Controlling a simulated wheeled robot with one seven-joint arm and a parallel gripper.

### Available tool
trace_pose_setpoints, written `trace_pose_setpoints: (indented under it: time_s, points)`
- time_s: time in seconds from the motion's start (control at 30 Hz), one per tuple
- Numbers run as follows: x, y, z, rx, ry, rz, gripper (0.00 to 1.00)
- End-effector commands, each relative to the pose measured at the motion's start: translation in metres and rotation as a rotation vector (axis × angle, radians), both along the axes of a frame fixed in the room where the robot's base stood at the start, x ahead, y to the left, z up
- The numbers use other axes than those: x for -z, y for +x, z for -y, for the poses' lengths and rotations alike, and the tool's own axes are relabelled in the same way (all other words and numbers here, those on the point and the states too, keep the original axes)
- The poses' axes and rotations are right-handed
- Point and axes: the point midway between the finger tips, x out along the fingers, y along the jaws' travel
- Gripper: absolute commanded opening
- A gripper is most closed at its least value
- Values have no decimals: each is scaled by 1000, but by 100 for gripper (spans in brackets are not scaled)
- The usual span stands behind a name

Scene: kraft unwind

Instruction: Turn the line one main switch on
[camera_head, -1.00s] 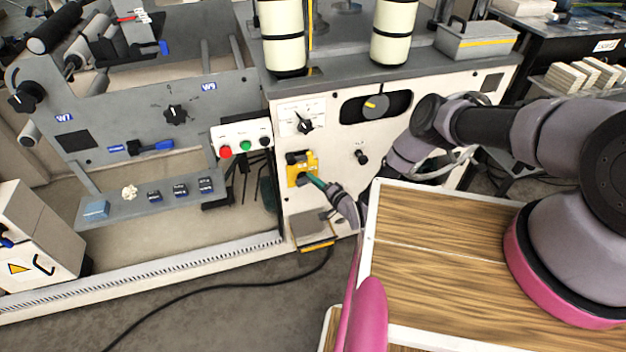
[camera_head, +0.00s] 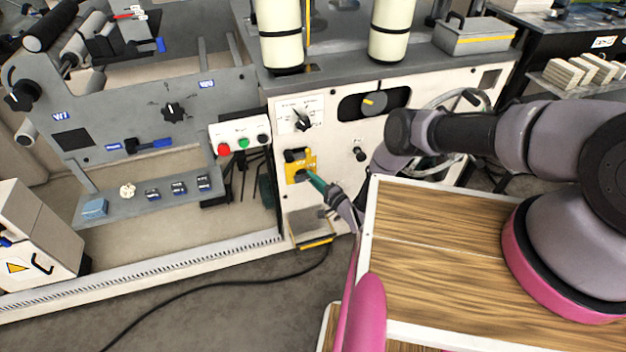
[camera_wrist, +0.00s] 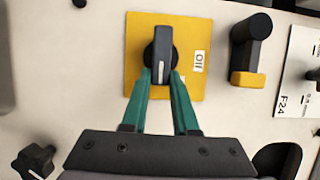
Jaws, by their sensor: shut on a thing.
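The main switch is a black rotary knob (camera_wrist: 161,60) with a pale mark, on a square yellow plate (camera_wrist: 190,30). In the head view the yellow plate (camera_head: 306,160) is low on the cream cabinet front, and my gripper partly hides the knob. My gripper (camera_wrist: 161,80) has teal fingers, which are shut on the knob's handle, one on each side. It also shows in the head view (camera_head: 308,178), reaching in from the lower right. In the wrist view the handle lies upright, in line with my fingers. A small white label is beside it.
A black handle on a yellow base (camera_wrist: 248,50) sits close beside the switch. A dial panel (camera_head: 300,114) is above, and a box with red, green and black buttons (camera_head: 240,138) is to the left. A cable (camera_head: 210,288) crosses the floor.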

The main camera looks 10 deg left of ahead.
Motion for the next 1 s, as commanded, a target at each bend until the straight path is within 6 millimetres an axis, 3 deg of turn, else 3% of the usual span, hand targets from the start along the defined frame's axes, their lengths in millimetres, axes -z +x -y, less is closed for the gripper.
trace_pose_setpoints:
  time_s: [0.1, 0.13, 0.2, 0.6, 1.0]
  points:
    - [1, -2, 0, -2, -1, -3, 0]
    - [1, -2, 0, -2, -1, -3, 31]
    - [1, -2, 0, -1, -1, -3, 57]
    - [1, -3, 5, 2, -3, -3, 57]
    - [2, -47, 64, 0, -3, -5, 57]
